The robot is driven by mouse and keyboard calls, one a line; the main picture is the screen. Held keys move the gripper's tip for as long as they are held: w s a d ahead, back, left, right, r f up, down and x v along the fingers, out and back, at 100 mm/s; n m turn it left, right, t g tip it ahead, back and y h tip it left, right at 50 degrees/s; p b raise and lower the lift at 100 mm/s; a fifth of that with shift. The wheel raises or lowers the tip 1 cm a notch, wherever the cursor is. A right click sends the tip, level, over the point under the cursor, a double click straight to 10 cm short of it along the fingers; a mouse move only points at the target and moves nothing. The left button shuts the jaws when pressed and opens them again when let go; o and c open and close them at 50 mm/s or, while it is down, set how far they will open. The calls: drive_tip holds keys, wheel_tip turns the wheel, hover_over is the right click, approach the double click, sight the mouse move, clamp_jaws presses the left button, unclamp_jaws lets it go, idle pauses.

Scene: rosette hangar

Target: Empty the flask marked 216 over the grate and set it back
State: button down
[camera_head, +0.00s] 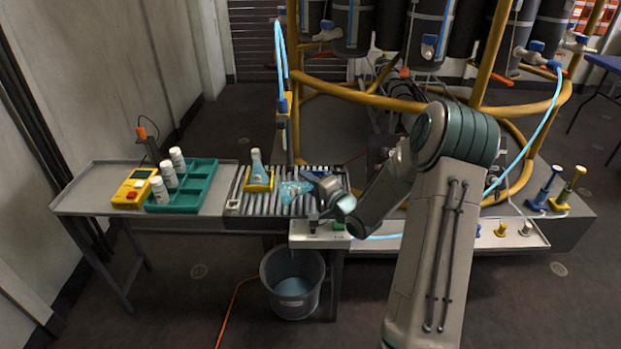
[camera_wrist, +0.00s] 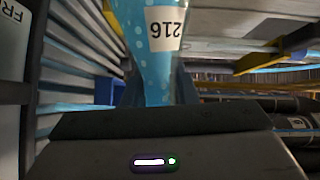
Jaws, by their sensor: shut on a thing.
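My gripper (camera_head: 314,184) is shut on a blue flask (camera_head: 293,190) and holds it tipped over the slatted grate (camera_head: 240,199). In the wrist view the flask (camera_wrist: 152,62) is between the fingers, with light dots and a white label reading 216 upside down. Its mouth is hard to make out, and I cannot tell how much liquid is in it. A second blue flask (camera_head: 256,163) stands upright in a yellow holder (camera_head: 259,184) on the left part of the grate. A grey bucket (camera_head: 270,279) stands on the floor below the grate's front edge.
A green tray (camera_head: 199,196) with several white bottles and a yellow meter (camera_head: 133,190) are on the bench (camera_head: 100,183) to the left. A yellow pipe frame (camera_head: 365,97) stands behind my arm.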

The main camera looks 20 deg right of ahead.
drive_tip(key=m+t, duration=0.1)
drive_tip(key=m, duration=0.2)
drive_tip(key=r+m+t+p, duration=0.1)
drive_tip(key=m, duration=0.2)
drive_tip(key=m+t+p, duration=0.1)
drive_tip(key=m, duration=0.1)
drive_tip(key=shift+d+r+m, duration=0.25)
drive_tip(key=shift+r+m, duration=0.1)
drive_tip(key=shift+m, duration=0.05)
drive_tip(key=shift+f, duration=0.1)
idle(2.2)
